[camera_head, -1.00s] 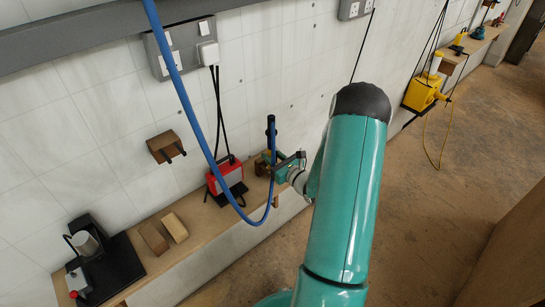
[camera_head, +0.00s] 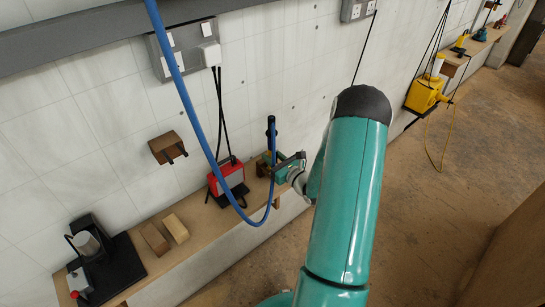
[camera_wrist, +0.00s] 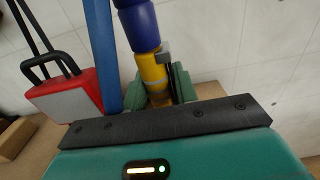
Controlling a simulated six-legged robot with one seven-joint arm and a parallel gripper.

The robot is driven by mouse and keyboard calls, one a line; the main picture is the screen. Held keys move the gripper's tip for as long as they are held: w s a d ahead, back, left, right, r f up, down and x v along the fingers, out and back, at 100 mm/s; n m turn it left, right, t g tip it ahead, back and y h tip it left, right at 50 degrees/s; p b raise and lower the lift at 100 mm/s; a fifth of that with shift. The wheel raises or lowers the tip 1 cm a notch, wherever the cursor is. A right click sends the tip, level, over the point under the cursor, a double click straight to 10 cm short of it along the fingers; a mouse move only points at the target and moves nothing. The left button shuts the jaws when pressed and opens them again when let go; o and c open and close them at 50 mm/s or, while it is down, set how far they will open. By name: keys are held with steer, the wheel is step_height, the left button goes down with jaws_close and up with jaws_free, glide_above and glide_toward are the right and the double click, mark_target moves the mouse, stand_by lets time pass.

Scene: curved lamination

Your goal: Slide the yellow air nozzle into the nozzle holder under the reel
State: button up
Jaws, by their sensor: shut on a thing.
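My gripper (camera_head: 277,168) is shut on the yellow air nozzle (camera_wrist: 153,75), in front of the wall and over the shelf. In the wrist view the nozzle stands nearly upright between the green fingers, with a dark blue part (camera_wrist: 140,27) above it. In the head view the nozzle's yellow body is mostly hidden by the gripper. A blue hose (camera_head: 187,104) hangs from the top, loops low and rises to the gripper. A brown wall block (camera_head: 167,147) with two dark prongs, perhaps the nozzle holder, is left of the gripper, apart from it. No reel is in view.
A red device (camera_head: 227,178) with a handle stands on the wooden shelf (camera_head: 190,252) beside the gripper. Two blocks (camera_head: 175,228) and a black machine (camera_head: 108,262) stand further left. Black cords hang from a wall socket panel (camera_head: 186,45). Wall around the brown block is clear.

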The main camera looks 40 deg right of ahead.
steer(key=shift+f, duration=0.25)
steer(key=o, duration=1.1)
steer(key=shift+c, duration=0.2)
steer(key=s, duration=1.3)
steer(key=shift+s, duration=0.4)
steer(key=shift+r, duration=0.1)
